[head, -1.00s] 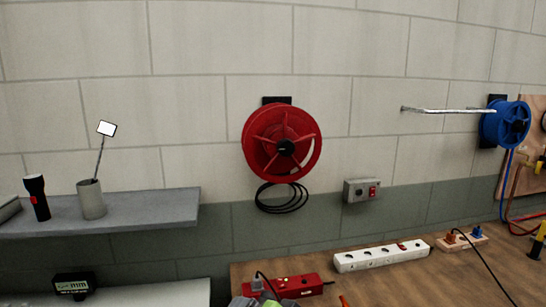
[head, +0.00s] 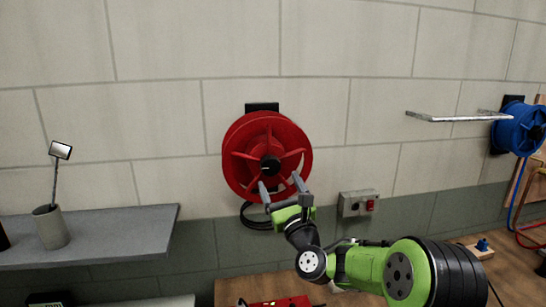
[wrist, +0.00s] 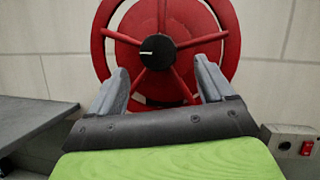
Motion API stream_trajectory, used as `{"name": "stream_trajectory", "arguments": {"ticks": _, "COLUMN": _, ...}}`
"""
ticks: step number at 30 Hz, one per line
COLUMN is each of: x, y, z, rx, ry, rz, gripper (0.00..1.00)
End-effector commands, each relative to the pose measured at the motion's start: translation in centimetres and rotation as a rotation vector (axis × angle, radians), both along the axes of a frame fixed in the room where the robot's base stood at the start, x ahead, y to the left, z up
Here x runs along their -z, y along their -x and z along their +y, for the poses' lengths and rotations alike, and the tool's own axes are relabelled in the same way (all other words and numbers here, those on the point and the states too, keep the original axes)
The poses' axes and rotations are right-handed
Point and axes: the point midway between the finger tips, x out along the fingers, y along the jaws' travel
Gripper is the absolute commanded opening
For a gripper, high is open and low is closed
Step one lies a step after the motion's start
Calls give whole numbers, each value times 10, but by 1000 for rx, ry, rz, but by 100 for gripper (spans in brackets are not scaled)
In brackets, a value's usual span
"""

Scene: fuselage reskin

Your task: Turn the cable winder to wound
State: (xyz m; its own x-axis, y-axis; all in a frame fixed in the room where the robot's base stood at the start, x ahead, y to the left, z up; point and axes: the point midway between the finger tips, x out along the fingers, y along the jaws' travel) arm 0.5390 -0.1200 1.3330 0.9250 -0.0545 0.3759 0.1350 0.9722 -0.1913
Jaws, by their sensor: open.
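The red cable winder (head: 244,168) is mounted on the wall, with a black central knob (head: 270,167) bearing a white mark. In the wrist view the red winder (wrist: 105,45) fills the upper middle, and its knob (wrist: 157,52) shows the white mark pointing left, nearly level. My gripper (head: 281,183) is in front of the winder's lower part, below the knob. In the wrist view my gripper (wrist: 162,75) has its two grey fingers spread apart, one on each side below the knob, with nothing between them. Black cable (head: 250,217) hangs under the winder, partly hidden by my gripper.
A grey switch box (head: 352,205) with a red switch is on the wall to the right. A metal rod (head: 450,118) sticks out near a blue reel (head: 510,130). A grey shelf (head: 120,232) with a cup (head: 50,228) is at left. A wooden bench lies below.

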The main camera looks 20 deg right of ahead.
Motion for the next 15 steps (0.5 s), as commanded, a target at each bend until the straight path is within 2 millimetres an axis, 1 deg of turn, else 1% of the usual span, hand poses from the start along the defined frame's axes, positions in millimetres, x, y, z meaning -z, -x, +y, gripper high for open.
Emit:
{"name": "stream_trajectory", "arguments": {"ticks": 1, "x": -12, "y": -12, "z": 1, "rx": -3, "ry": -1, "rz": -2, "gripper": 82}}
{"name": "stream_trajectory", "arguments": {"ticks": 3, "x": -16, "y": -26, "z": 0, "rx": -3, "ry": -1, "rz": -2, "gripper": 82}}
{"name": "stream_trajectory", "arguments": {"ticks": 6, "x": -20, "y": -41, "z": -1, "rx": -4, "ry": -1, "rz": 0, "gripper": 82}}
{"name": "stream_trajectory", "arguments": {"ticks": 10, "x": -22, "y": -51, "z": -3, "rx": 0, "ry": 0, "rz": 0, "gripper": 82}}
{"name": "stream_trajectory", "arguments": {"ticks": 15, "x": -21, "y": -53, "z": -3, "rx": 0, "ry": 1, "rz": 2, "gripper": 82}}
